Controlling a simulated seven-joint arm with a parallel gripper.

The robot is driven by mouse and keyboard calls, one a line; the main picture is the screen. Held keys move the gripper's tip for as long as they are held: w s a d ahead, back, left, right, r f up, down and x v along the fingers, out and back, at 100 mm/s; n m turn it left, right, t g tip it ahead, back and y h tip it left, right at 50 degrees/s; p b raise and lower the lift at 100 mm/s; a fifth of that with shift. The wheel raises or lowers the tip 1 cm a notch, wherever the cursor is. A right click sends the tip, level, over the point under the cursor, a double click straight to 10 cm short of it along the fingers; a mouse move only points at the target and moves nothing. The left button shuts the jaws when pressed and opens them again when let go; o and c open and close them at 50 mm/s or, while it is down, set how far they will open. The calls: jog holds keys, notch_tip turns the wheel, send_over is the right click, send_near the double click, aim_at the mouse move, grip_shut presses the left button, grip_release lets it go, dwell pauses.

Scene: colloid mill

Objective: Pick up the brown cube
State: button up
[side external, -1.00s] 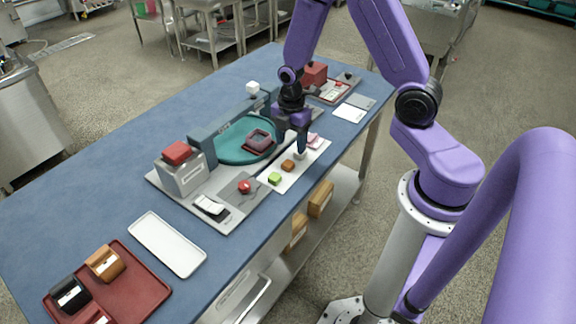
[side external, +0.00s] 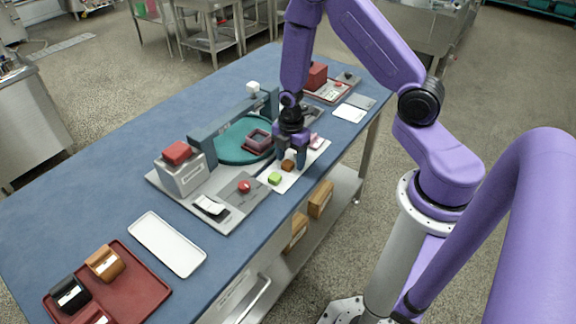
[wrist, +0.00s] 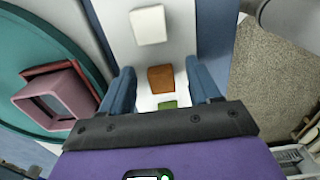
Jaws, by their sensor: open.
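The brown cube (side external: 288,166) sits on a white tray (side external: 295,178) between a green cube (side external: 275,179) and a white cube (side external: 290,154). In the wrist view the brown cube (wrist: 161,79) lies between my open fingers, with the white cube (wrist: 148,25) beyond it and the green cube (wrist: 167,105) partly hidden by my gripper. My gripper (side external: 291,160) is open and empty, pointing down over the tray by the brown cube. In the wrist view the fingers of my gripper (wrist: 160,88) stand apart on either side of it; contact is not visible.
A grey box with a red top (side external: 179,165) and a red button (side external: 244,186) are nearer. An empty white tray (side external: 167,244) lies at front left.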

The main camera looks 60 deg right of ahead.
jog(key=c, duration=1.1)
jog(key=shift+r, duration=0.1)
jog(key=shift+w+r, duration=0.1)
jog(key=shift+r, duration=0.65)
jog(key=shift+s+a+r, duration=0.3)
jog(key=shift+s+r, duration=1.6)
jog(key=shift+s, duration=0.45)
jog(key=shift+s+a+r, duration=0.3)
jog(key=shift+s+r, duration=1.6)
jog(key=shift+s, duration=0.4)
jog(key=shift+s+a+r, duration=0.3)
jog(key=shift+s+r, duration=1.6)
jog(key=shift+s, duration=0.45)
